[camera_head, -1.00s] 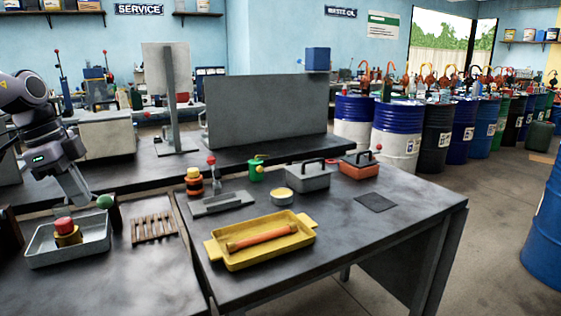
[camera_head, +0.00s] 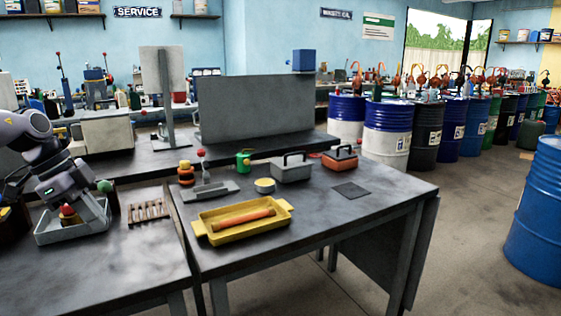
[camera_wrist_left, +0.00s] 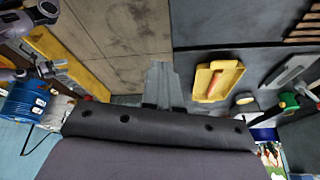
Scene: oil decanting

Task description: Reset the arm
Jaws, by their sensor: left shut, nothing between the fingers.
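The yellow tray (camera_head: 275,229) with an orange rod (camera_head: 243,220) lies on the right bench, apart from the gripper.
The slatted wooden rack (camera_head: 148,211) lies right of the grey tray. A grey toolbox (camera_head: 292,170) and an orange toolbox (camera_head: 340,160) stand at the back of the right bench (camera_head: 330,220). A blue drum (camera_head: 537,215) stands far right, with open floor (camera_head: 455,250) between.

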